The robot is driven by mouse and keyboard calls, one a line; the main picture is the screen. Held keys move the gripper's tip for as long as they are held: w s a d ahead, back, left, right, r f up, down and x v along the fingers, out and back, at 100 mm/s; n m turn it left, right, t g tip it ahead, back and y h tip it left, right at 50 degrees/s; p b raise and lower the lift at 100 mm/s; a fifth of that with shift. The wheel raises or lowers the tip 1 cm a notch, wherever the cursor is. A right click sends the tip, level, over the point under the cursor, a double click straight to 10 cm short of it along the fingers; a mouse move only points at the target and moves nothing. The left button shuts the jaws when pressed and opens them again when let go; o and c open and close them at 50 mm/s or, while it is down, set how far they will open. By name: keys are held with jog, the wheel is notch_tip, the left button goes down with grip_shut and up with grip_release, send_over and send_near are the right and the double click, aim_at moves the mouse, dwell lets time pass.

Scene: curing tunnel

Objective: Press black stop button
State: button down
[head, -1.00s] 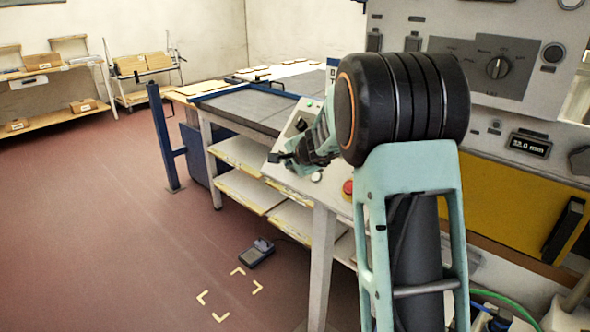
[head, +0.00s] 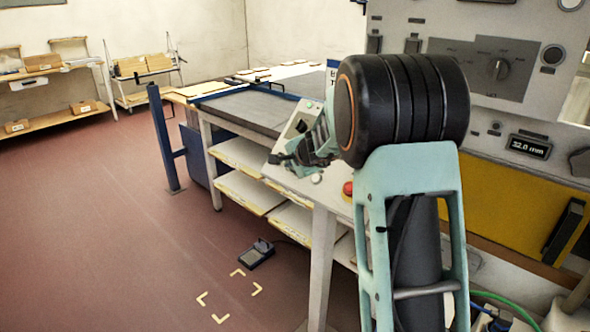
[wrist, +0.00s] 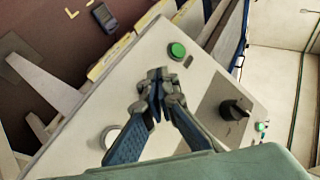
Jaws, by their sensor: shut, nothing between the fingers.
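My gripper (wrist: 157,82) is shut and empty, its fingertips over the pale sloped control panel (wrist: 160,38). The fingers lie between a green button (wrist: 177,51) and a white button (wrist: 112,137). I cannot make out a black stop button for certain; the fingers hide the panel between those two buttons. A black knob-like control (wrist: 235,110) stands on a grey plate to the right in the wrist view. In the head view, my gripper (head: 278,158) is at the panel's left edge, and whether it touches the panel cannot be told.
A red button (head: 348,188) sits on the panel near my arm. The white button (head: 316,178) also shows there. A table with lower shelves (head: 245,190) stands behind, with a blue post (head: 163,140) beside it. A pedal-like box (head: 257,253) lies on the otherwise open floor.

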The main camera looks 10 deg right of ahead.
jog(key=shift+f, duration=0.1)
jog(key=shift+w+d+f+b, duration=0.2)
jog(key=shift+d+b, duration=0.05)
jog(key=shift+b, duration=0.1)
jog(key=shift+w+d+f+b, duration=0.15)
jog(key=shift+d+f+b, duration=0.1)
jog(key=shift+f+b, duration=0.05)
dwell(0.7)
jog(key=shift+r, duration=0.15)
dwell(0.3)
jog(key=shift+s+a+r+p, duration=0.3)
jog(key=shift+s+a+r, duration=0.05)
jog(key=shift+a+r, duration=0.15)
jog(key=s+a+r+p, duration=0.2)
jog(key=r, duration=0.1)
jog(key=shift+a+r, duration=0.2)
jog(key=shift+a, duration=0.2)
jog(key=shift+r, duration=0.1)
dwell(0.5)
